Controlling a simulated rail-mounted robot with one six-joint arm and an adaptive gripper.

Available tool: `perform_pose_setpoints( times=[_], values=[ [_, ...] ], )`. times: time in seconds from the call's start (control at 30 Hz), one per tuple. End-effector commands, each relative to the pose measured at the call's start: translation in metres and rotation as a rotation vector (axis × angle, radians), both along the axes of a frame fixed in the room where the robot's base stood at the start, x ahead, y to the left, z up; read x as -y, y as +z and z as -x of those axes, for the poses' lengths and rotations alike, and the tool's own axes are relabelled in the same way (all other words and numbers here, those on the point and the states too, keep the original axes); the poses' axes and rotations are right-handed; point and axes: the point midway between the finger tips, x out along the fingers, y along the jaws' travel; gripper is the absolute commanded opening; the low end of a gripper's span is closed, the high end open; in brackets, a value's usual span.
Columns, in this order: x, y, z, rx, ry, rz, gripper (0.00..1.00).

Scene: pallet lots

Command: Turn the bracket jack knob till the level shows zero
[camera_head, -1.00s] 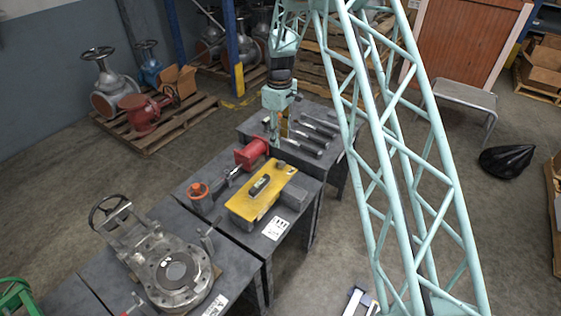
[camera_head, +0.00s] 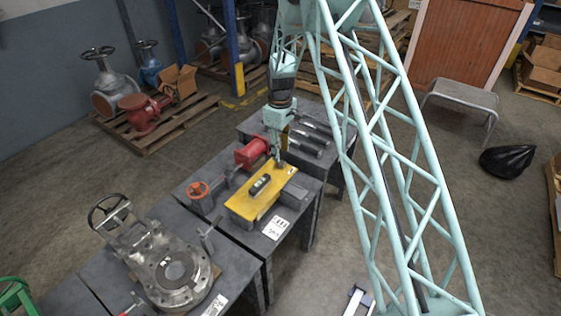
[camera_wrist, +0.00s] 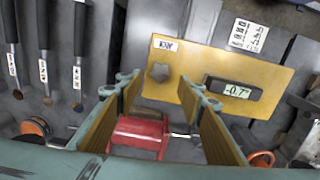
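The yellow bracket plate (camera_head: 243,209) lies on the bench in the head view; the plate (camera_wrist: 272,77) fills the right of the wrist view. A dark digital level (camera_wrist: 213,84) lies on the plate and reads -0.7°; the level (camera_head: 260,184) also shows in the head view. Contact cannot be told. My gripper (camera_head: 279,157) hides the knob in the head view.
A red vise (camera_head: 250,153) stands close behind the plate. An orange handwheel (camera_head: 198,189) is at its left. Several dark-handled tools (camera_wrist: 43,68) lie on the adjoining bench. A large flanged valve (camera_head: 174,270) occupies the nearer bench.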

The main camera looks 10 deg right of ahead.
Motion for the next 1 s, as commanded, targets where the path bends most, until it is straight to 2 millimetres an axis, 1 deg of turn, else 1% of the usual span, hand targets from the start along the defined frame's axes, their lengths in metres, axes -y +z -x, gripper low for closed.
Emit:
perform_pose_setpoints(
  times=[0.03, 0.2, 0.4, 0.6, 0.93, 1.0],
  values=[
    [0.000, -0.008, 0.000, -0.001, 0.000, 0.000, 0.35],
    [0.000, -0.029, 0.000, -0.001, 0.000, 0.000, 0.35],
    [0.000, -0.047, 0.000, 0.000, 0.000, 0.000, 0.35],
    [0.001, -0.054, 0.000, 0.000, 0.000, 0.000, 0.35],
    [0.000, -0.055, 0.000, 0.000, 0.000, 0.000, 0.35],
    [0.000, -0.055, 0.000, 0.000, 0.000, 0.000, 0.29]
  ],
)
